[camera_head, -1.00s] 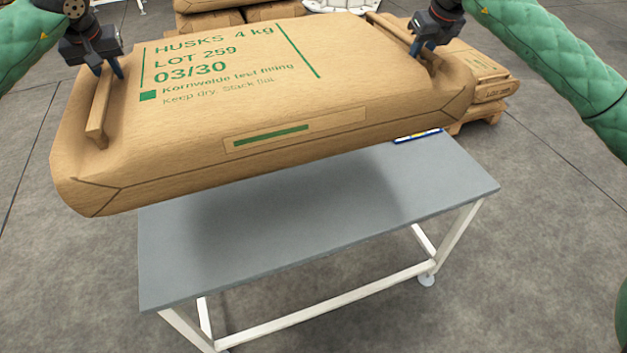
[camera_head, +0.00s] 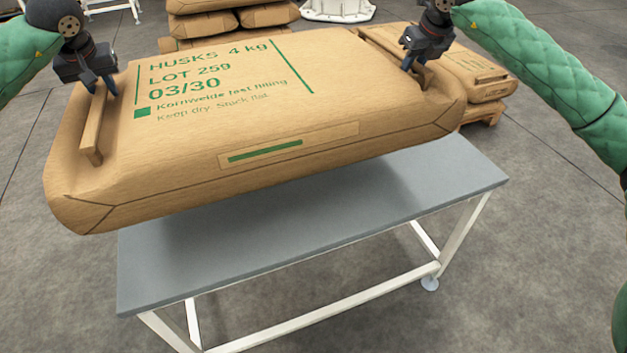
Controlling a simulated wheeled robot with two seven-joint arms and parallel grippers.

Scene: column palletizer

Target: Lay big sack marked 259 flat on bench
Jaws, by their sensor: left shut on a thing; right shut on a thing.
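The big brown sack (camera_head: 270,120) is printed in green with "HUSKS 4 kg", "LOT 259" and "03/30". It hangs roughly level above the grey bench (camera_head: 300,250), with its left end reaching past the bench's left edge. A shadow of the sack falls on the bench top. My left gripper (camera_head: 102,88) is shut on the handle strip at the sack's left end. My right gripper (camera_head: 414,66) is shut on the handle at the right end; its fingertips are partly hidden. The sack covers the far part of the bench.
More brown sacks (camera_head: 478,75) lie on a wooden pallet (camera_head: 482,112) behind at the right. Another stack of sacks (camera_head: 225,22) stands at the back, near a white machine base (camera_head: 338,8). The bench has white legs; the floor around it is clear.

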